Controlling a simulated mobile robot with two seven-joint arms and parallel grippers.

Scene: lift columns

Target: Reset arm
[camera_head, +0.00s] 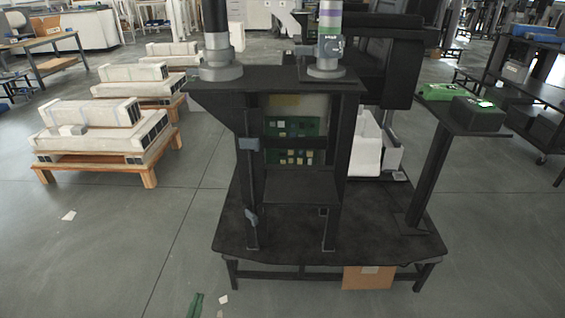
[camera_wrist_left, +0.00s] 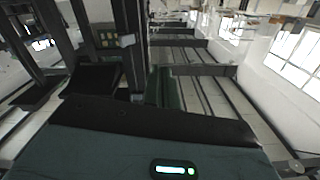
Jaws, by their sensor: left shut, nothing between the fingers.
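My left gripper (camera_wrist_left: 165,88) shows in the left wrist view as a dark green shape beyond the black edge of the hand. It is shut with nothing in it. The hand's body, with a lit display (camera_wrist_left: 175,168), fills the bottom of that view. In the head view a small green piece (camera_head: 195,305) shows at the bottom edge; I cannot tell whether it is my fingertips or something on the floor. My right gripper is in neither view.
A black workstation (camera_head: 275,230) stands ahead, with green boards inside and two arm bases on top. Wooden pallets (camera_head: 110,165) with white blocks lie left. A side stand (camera_head: 490,130) holds a green and a black box. Floor (camera_head: 120,250) at the front left is mostly clear.

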